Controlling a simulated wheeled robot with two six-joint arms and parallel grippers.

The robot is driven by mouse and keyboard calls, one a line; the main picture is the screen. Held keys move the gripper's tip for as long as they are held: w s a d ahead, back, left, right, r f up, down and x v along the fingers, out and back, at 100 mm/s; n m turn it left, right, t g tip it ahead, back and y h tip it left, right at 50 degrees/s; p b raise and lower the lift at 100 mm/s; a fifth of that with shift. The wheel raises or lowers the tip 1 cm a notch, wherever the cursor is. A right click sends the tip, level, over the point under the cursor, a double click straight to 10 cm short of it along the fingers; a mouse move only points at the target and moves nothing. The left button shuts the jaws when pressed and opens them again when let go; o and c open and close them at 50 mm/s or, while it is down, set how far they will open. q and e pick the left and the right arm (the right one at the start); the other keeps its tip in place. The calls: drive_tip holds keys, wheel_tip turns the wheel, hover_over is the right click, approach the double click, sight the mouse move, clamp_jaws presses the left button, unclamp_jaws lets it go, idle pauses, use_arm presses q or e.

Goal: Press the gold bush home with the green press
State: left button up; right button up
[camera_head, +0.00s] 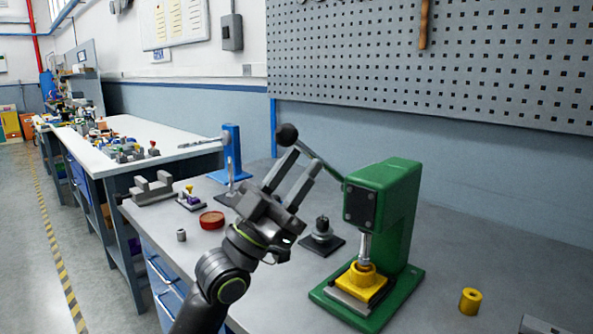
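The green press (400,205) stands on the bench right of centre. Its lever (328,170) slants up to the left and ends in a black ball knob (287,135). A gold round piece (362,270), which looks like the bush, sits in a gold block on the press base, under the silver ram (365,247). The ram's tip is at or very near it; I cannot tell whether they touch. My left gripper (308,158) is open, its fingertips pointing up just below the lever near the knob. Contact is unclear. My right gripper is not in view.
A gold cylinder (470,301) stands free on the bench right of the press. A dark fixture with a knob (322,232), a red round dish (212,220), a small grey cylinder (181,235) and a blue stand (232,150) lie left. The pegboard (480,60) is behind.

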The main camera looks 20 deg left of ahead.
use_arm(q)
drive_tip(key=b+v, duration=0.2)
drive_tip(key=v, duration=1.5)
drive_tip(key=shift+f, duration=0.15)
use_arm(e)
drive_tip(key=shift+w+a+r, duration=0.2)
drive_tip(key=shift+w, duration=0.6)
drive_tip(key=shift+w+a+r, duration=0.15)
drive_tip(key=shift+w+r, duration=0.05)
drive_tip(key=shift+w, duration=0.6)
use_arm(q)
drive_tip(key=shift+s, duration=0.15)
